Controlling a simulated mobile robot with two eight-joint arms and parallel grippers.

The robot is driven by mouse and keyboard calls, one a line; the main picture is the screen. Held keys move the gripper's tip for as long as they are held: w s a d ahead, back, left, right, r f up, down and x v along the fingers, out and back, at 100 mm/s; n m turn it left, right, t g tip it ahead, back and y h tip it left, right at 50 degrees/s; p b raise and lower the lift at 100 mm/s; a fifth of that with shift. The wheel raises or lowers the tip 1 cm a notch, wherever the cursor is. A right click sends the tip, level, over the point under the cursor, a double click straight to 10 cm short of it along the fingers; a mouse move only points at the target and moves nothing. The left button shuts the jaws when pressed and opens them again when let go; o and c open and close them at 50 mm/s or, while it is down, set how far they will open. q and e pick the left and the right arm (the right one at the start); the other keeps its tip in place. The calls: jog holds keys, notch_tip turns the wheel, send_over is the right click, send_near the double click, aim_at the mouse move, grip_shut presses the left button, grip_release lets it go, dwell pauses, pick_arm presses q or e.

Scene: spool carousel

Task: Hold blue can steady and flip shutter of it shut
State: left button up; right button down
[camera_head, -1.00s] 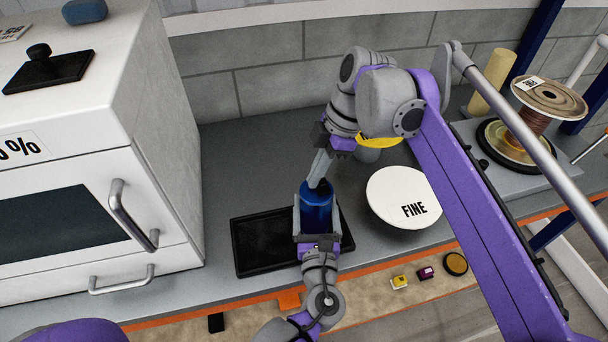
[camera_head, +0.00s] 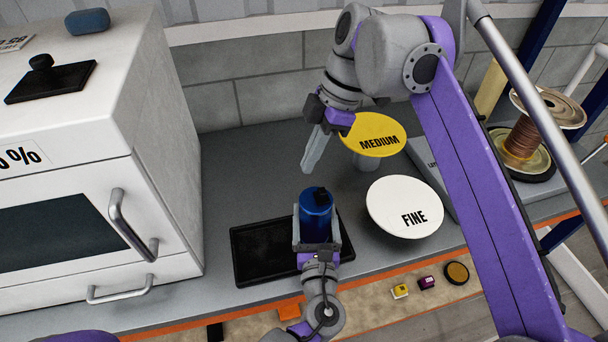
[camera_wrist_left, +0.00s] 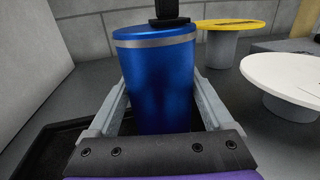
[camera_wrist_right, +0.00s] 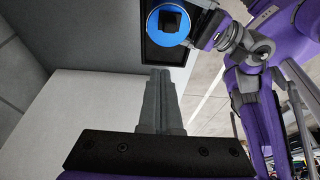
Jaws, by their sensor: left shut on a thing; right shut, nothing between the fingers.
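The blue can (camera_head: 316,222) stands upright between the fingers of my left gripper (camera_head: 316,236), which is shut on its sides. The can also fills the middle of the left wrist view (camera_wrist_left: 160,85), with a pale band below its rim. A black shutter piece (camera_wrist_left: 168,10) rises above its lid there, cut off by the frame edge. In the right wrist view the black piece (camera_wrist_right: 170,20) sits mid-lid; whether it is shut I cannot tell. My right gripper (camera_head: 309,166) is shut and empty, apart from the can, above and behind it. Its closed fingers show in its wrist view (camera_wrist_right: 160,78).
A black tray (camera_head: 262,252) lies at the can's left. A white FINE disc (camera_head: 398,200) and a yellow MEDIUM disc (camera_head: 362,128) stand to the right. A white oven-like cabinet (camera_head: 160,170) bounds the left. A copper spool (camera_head: 524,138) is at far right.

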jog(key=shift+v, duration=1.05)
pick_arm(q)
jog(key=o, duration=1.4)
jog(key=shift+s, duration=0.1)
